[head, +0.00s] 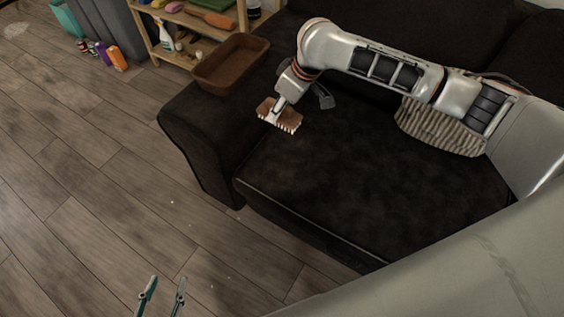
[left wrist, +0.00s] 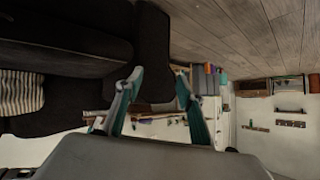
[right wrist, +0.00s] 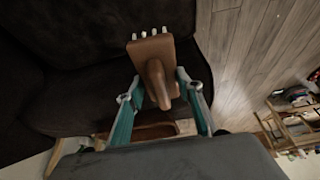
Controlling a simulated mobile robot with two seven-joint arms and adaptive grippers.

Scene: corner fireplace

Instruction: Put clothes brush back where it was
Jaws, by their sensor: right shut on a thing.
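The clothes brush (head: 283,119), a brown wooden block with white bristles, is in my right gripper (head: 279,106), above the dark sofa seat near its left armrest. In the right wrist view, the fingers are shut on the brush's brown handle (right wrist: 158,82); the bristles show only as a few white tips at the far end. My left gripper (head: 166,283) is open and empty, above the wooden floor at the bottom of the head view. It also shows open in the left wrist view (left wrist: 158,78).
A brown tray (head: 215,78) rests on the left armrest of the sofa (head: 340,185), behind the brush. A wooden shelf (head: 186,58) holding a spray bottle (head: 164,37) and other items stands behind it. A striped pillow (head: 430,132) lies at the sofa's back. The floor at left is mostly clear.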

